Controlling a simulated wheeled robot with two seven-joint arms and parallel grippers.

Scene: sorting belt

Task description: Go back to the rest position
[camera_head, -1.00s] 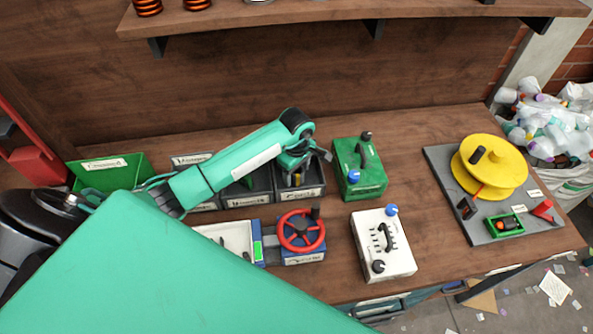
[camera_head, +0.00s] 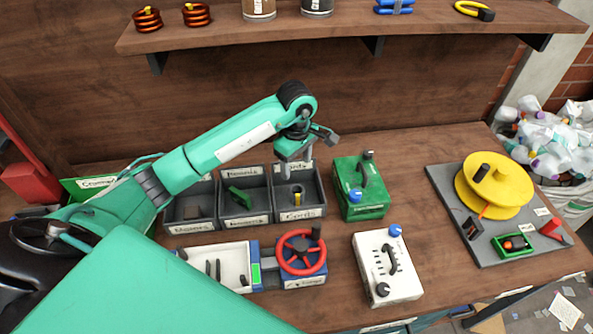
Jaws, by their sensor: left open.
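My left gripper (camera_head: 308,148) is open above the back of the right-hand grey bin (camera_head: 313,211), below the shelf. I see nothing between its fingers. That bin holds a small yellow piece (camera_head: 297,198) and a dark round piece. The middle grey bin (camera_head: 235,221) holds a green piece (camera_head: 240,195). The left grey bin (camera_head: 180,228) holds a dark brownish block (camera_head: 193,212). My left arm comes in from the left and hides part of the bins' back edge. My right gripper is not in view.
A green box (camera_head: 362,207), a white panel box (camera_head: 402,288) and a red handwheel (camera_head: 302,252) stand on the bench. A white tray (camera_head: 231,251) lies left of the wheel. A yellow reel (camera_head: 507,194) is at right. The shelf (camera_head: 330,35) overhangs the back.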

